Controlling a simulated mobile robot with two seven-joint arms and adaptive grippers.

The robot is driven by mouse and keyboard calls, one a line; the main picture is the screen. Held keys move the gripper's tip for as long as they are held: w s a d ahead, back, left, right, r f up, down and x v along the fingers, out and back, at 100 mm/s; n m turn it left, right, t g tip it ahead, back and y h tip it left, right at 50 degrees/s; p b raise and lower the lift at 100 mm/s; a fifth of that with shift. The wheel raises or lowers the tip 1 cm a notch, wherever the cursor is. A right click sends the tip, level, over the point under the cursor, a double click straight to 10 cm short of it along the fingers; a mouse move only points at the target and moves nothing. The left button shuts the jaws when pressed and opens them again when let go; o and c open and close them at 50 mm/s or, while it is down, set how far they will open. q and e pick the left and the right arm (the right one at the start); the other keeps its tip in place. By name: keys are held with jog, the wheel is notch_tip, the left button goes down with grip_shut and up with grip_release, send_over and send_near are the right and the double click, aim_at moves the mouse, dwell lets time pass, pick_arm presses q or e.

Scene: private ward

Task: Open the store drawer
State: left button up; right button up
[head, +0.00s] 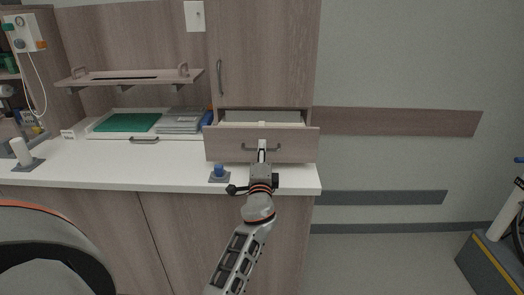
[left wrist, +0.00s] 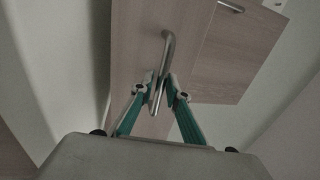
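The store drawer (head: 225,145) is a wood-coloured drawer under the tall cupboard door, on the white counter. It stands part way out, and its pale inside (head: 262,117) shows behind the front panel. Its metal bar handle (head: 276,148) also shows in the left wrist view (left wrist: 168,45). My left gripper (head: 262,148) reaches up to the middle of the handle. In the left wrist view its two green-sided fingers (left wrist: 159,92) close on the bar from both sides. My right gripper is in neither view.
A small blue-topped item (head: 219,171) on a dark base stands on the counter close left of my gripper. A tray with green and grey folders (head: 128,122) lies further left.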

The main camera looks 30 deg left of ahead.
pick_arm(q)
jog(key=v, duration=1.2)
jog(key=shift+d, duration=0.1)
dwell(0.4)
jog(key=s+d+f+n+g+h, duration=0.1)
jog(key=s+d+f+h, duration=0.1)
jog(key=f, duration=0.4)
jog(key=s+d+f+h, duration=0.2)
jog(key=f+h, duration=0.1)
jog(key=f, duration=0.4)
jog(key=s+d+f+n+g+h, duration=0.3)
jog(key=s+d+f, duration=0.3)
jog(key=s+f, duration=0.4)
jog(key=s+d+f+n+g+h, duration=0.2)
jog(key=s+d+f+h, duration=0.3)
jog(key=s+f, duration=0.5)
jog(key=shift+s+d+n+g, duration=0.4)
jog(key=shift+d+n, duration=0.3)
jog(key=shift+d, duration=0.2)
jog(key=shift+a+f, duration=0.1)
